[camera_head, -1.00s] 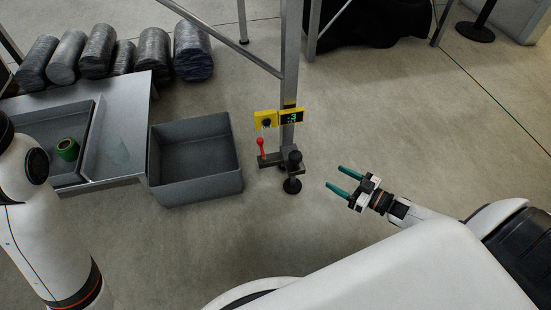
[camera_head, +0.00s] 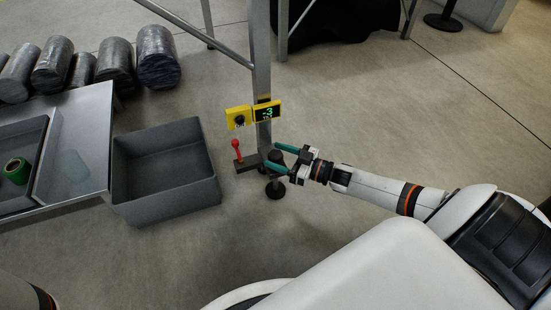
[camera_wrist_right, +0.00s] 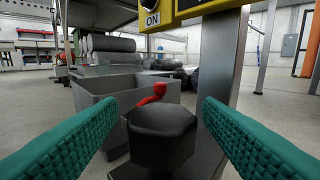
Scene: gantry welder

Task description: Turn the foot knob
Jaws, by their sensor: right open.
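The black foot knob (camera_wrist_right: 162,132) stands upright at the base of the metal post; in the head view the knob (camera_head: 276,157) is partly hidden by my right gripper (camera_head: 277,156). My right gripper has teal ribbed fingers. In the right wrist view it is open (camera_wrist_right: 160,135), with one finger on each side of the knob and gaps visible, so the fingers look apart from it. A red lever (camera_head: 236,148) stands left of the knob on the same bracket (camera_head: 245,165). A black round foot (camera_head: 275,190) rests on the floor below. My left gripper is out of view.
A yellow switch box (camera_head: 238,117) and a yellow-framed display (camera_head: 267,111) are fixed on the post (camera_head: 261,75) above the knob. A grey open bin (camera_head: 165,172) stands to the left. A metal table (camera_head: 82,140) holds a tray with a green roll (camera_head: 17,170). Floor in front is clear.

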